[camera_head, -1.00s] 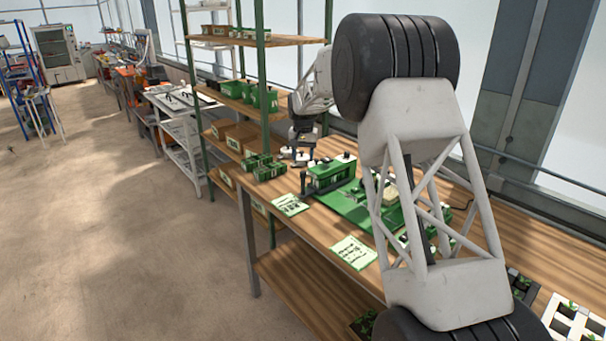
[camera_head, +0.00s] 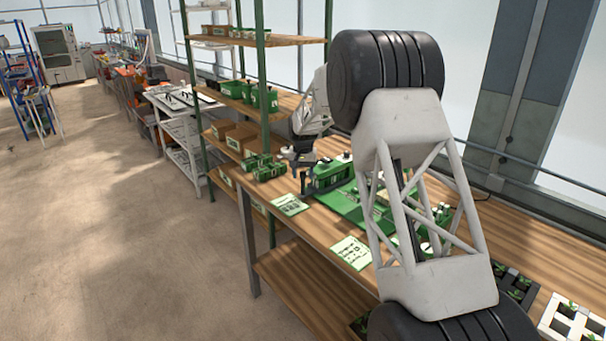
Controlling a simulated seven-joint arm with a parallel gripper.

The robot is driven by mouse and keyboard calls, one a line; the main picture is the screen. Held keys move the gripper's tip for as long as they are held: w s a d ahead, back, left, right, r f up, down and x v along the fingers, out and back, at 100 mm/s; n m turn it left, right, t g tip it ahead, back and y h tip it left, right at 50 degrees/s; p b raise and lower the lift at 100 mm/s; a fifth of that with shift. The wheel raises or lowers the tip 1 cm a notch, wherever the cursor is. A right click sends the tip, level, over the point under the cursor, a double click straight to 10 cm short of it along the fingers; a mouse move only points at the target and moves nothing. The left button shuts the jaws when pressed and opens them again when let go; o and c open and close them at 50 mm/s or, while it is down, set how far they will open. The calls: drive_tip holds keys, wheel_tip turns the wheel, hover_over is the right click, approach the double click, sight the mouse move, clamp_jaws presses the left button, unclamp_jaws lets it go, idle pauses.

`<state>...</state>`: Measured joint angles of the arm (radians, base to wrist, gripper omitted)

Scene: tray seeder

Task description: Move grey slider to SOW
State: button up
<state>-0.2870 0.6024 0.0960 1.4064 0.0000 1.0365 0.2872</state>
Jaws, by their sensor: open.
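The green tray seeder (camera_head: 352,206) stands on the wooden bench, partly behind my own arm. Its raised green box (camera_head: 325,179) is at the left end, with dark and white knobs on top. A small dark upright post (camera_head: 303,184) stands at the box's left end. I cannot pick out the grey slider or a SOW mark at this size. My gripper (camera_head: 301,165) is small and dark in the view, open, just above the post and the left end of the box. I cannot tell whether it touches anything.
Two printed cards (camera_head: 290,204) (camera_head: 352,252) lie along the bench's front edge. Small green pots (camera_head: 264,166) stand left of the seeder near a green-framed shelf (camera_head: 256,100). Black and white seedling trays (camera_head: 570,318) sit at the right. My arm covers the seeder's right part.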

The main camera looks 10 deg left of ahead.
clamp_jaws()
drive_tip(key=shift+s+d, duration=0.1)
drive_tip(key=shift+d, duration=0.05)
drive_tip(key=s+d, duration=1.3)
drive_tip(key=s, duration=0.1)
drive_tip(key=shift+d, duration=0.4)
idle(0.3)
unclamp_jaws()
drive_tip(key=shift+r, duration=0.1)
